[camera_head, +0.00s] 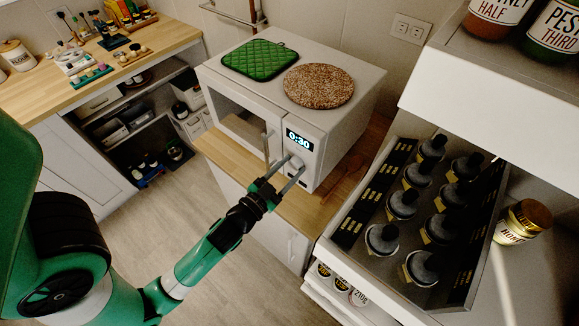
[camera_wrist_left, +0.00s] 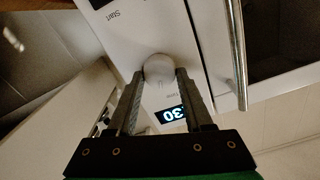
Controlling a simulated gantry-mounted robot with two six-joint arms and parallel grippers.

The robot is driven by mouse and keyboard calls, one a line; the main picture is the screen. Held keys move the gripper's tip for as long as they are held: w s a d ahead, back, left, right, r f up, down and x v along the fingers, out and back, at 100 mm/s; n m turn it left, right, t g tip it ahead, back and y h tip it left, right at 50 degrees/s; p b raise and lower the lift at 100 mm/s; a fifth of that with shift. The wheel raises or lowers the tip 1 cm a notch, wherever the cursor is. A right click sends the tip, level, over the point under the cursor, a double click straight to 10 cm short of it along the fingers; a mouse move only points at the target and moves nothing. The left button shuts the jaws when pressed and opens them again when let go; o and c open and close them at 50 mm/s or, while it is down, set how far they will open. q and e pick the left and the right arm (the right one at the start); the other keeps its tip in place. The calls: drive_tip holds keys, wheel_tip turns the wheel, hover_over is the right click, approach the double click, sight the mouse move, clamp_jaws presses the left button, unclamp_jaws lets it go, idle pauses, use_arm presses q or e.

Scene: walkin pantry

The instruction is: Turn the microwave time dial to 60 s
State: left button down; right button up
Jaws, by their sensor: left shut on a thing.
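The white microwave (camera_head: 270,115) stands on a wooden counter, its front facing the lower left. Its display (camera_head: 299,141) reads 0:30, and part of it also shows in the left wrist view (camera_wrist_left: 171,114). The round white time dial (camera_wrist_left: 159,69) sits on the front panel, between the display and the "Start" label; in the head view the dial (camera_head: 296,162) is partly covered by the fingers. My left gripper (camera_head: 291,175) is at the panel, its two fingers on either side of the dial and shut on it, as the left wrist view (camera_wrist_left: 160,80) shows. My right gripper is not in view.
A green quilted pad (camera_head: 260,59) and a round woven mat (camera_head: 318,86) lie on the microwave. The microwave's door handle (camera_head: 267,147) is close to my left fingers. A rack of dark-topped jars (camera_head: 403,204) stands to the right. Open floor lies left of my forearm.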

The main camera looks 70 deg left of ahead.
use_arm(q)
drive_tip(key=m+p, duration=0.1)
drive_tip(key=m, duration=0.3)
drive_tip(key=shift+m, duration=0.3)
drive_tip(key=shift+w+d+m, duration=0.1)
drive_tip(key=shift+m, duration=1.6)
drive_tip(key=shift+f, duration=0.1)
drive_tip(key=shift+c, duration=1.6)
unclamp_jaws()
